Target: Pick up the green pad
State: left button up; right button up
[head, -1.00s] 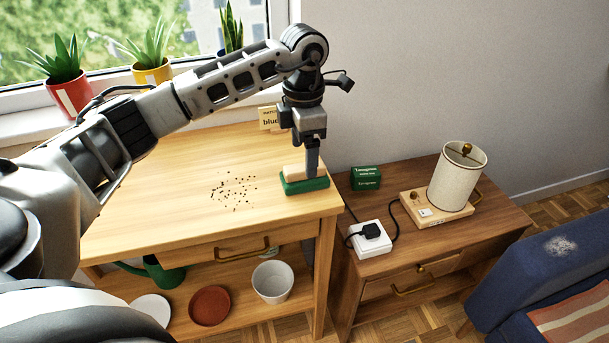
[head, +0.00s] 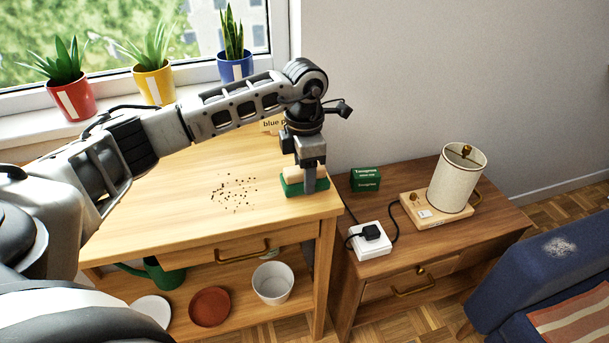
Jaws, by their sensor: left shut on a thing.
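The green pad (head: 293,189) lies at the right end of the light wooden table, with a pale block-like top part (head: 291,173) on it. My left gripper (head: 308,186) points straight down over the pad and is shut on it. The near finger covers part of the pad's right side, and the far finger is hidden. I cannot tell any gap between the pad and the tabletop. My right gripper is not in view.
Dark crumbs (head: 234,192) lie left of the pad on the table (head: 150,205). A card (head: 272,124) stands behind my gripper. A lower cabinet on the right holds a lamp (head: 457,178), a green box (head: 366,180) and a white socket block (head: 369,240). Potted plants line the windowsill.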

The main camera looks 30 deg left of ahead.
pick_arm(q)
jog(key=shift+r, duration=0.5)
notch_tip(320, 180, up, 2)
jog(key=shift+r, duration=0.15)
jog(key=s+a+r+b, duration=0.1)
jog(key=s+a+r, duration=0.1)
jog(key=s+r, duration=0.3)
jog(key=s+a+r, duration=0.3)
jog(key=s+r, duration=0.1)
jog(key=s, duration=0.4)
jog(key=shift+a+r+b, duration=0.35)
jog(key=shift+r, duration=0.05)
jog(key=shift+w, duration=0.1)
jog(key=shift+o, duration=1)
jog(key=shift+c, duration=0.4)
